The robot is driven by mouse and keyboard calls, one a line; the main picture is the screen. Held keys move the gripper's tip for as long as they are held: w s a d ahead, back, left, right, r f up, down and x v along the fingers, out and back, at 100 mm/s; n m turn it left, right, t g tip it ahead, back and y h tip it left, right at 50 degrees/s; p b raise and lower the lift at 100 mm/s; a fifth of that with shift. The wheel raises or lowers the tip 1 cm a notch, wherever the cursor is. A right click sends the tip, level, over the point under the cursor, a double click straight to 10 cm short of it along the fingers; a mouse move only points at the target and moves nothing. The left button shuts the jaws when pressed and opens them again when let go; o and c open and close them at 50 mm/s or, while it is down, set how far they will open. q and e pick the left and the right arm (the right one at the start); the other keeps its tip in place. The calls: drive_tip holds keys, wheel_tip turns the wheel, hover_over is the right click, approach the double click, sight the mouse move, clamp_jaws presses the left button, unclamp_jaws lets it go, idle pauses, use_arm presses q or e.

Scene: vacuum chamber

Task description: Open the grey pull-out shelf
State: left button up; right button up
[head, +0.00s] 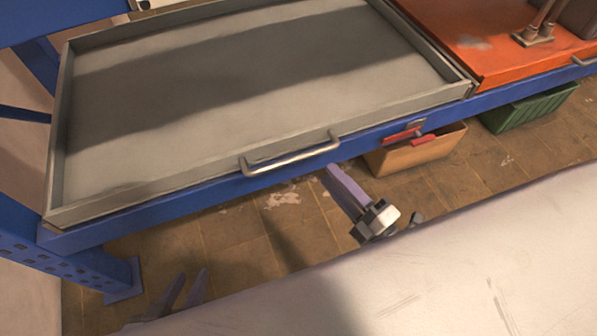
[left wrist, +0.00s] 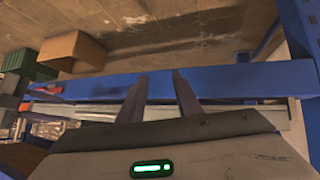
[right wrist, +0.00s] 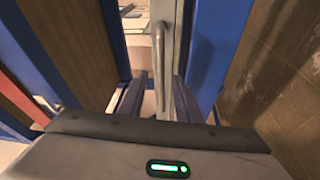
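The grey pull-out shelf (head: 250,105) is an empty shallow tray in the head view, its front edge lying along a blue beam. Its metal bar handle (head: 290,158) is on the front. My right gripper (head: 334,172) is open just below the handle's right end. In the right wrist view the handle (right wrist: 160,65) appears between the spread fingers (right wrist: 156,85), closer to the right one; whether it touches is unclear. My left gripper (head: 193,274) is low at the left, away from the handle; its fingers (left wrist: 157,82) are apart and empty in the left wrist view.
An orange shelf (head: 480,45) with a fixture on it adjoins at the right. A red-handled clamp or latch (head: 405,135) sits on the blue beam (head: 200,197). A cardboard-coloured box (head: 415,155) and a green crate (head: 530,108) stand below. The floor in front is open.

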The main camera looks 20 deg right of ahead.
sight(297, 156)
drive_tip(key=w+a+n+y, duration=0.1)
drive_tip(key=w+a, duration=0.1)
drive_tip(key=w+a+n+b, duration=0.1)
drive_tip(key=w+a, duration=0.1)
drive_tip(key=w, duration=0.1)
drive_tip(key=w+a+n+y, duration=0.1)
drive_tip(key=w, duration=0.2)
drive_tip(key=shift+w+a+r+n+y, duration=0.2)
drive_tip(key=shift+a+r+n+y, duration=0.1)
drive_tip(key=shift+a+n, duration=0.1)
clamp_jaws()
